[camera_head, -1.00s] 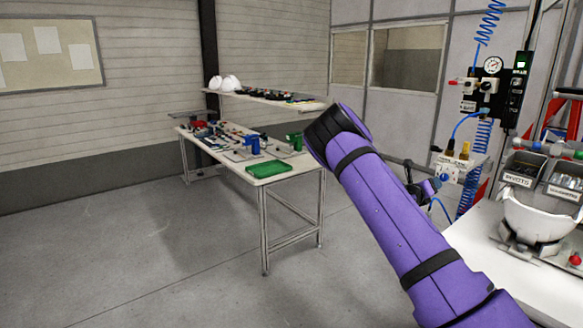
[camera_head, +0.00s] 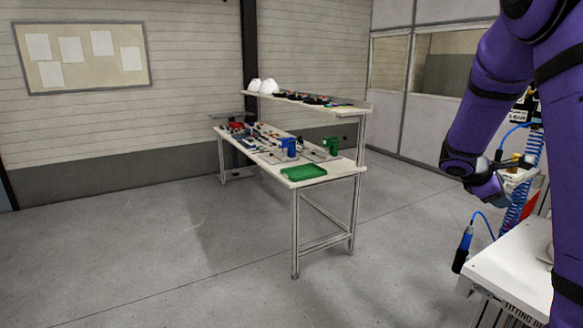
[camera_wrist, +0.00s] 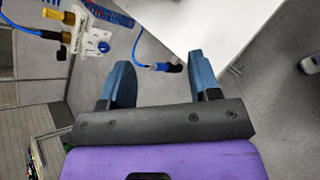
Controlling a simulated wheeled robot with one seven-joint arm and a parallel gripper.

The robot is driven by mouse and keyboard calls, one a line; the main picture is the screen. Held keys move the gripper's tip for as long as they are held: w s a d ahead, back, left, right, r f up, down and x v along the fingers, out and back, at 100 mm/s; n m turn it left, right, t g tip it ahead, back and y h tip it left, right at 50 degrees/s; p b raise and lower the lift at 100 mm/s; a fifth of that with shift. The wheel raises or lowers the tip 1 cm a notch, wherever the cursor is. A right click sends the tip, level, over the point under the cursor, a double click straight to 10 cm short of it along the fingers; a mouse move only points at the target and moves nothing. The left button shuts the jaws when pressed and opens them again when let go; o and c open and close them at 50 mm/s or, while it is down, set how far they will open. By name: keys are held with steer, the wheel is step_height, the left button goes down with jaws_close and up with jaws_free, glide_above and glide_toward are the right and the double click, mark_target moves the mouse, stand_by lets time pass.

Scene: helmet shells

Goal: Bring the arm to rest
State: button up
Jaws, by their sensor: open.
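My purple arm is folded at the right of the head view, with its upper links running out of the top and right edges. My gripper (camera_wrist: 163,85) shows in the wrist view with its two blue fingers spread apart and nothing between them. Grey floor and the edge of a white bench top (camera_wrist: 205,25) lie beyond the fingertips. In the head view the gripper end is partly hidden by the wrist links near the right side, so its fingers are hard to make out there.
A white bench (camera_head: 515,265) stands close at the lower right, beside my arm. A blue-handled air tool (camera_head: 463,250) hangs at its left edge. A far workbench holds a green tray (camera_head: 303,172), with white helmet shells (camera_head: 262,86) on its shelf. Floor between is clear.

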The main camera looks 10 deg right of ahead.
steer(key=s+a+r+m+t+y, duration=0.1)
steer(key=s+a+r+m+y, duration=0.2)
steer(key=s+a, duration=0.5)
steer(key=s+a+r+m+t+y, duration=0.2)
steer(key=s+a+r+m+y, duration=0.1)
steer(key=s+a, duration=0.6)
steer(key=s+a+r+m+t+y, duration=0.2)
steer(key=s+a+r+m+y, duration=0.2)
steer(key=s+a, duration=0.5)
steer(key=a+m+y, duration=0.1)
steer(key=a, duration=0.2)
steer(key=shift+a, duration=0.15)
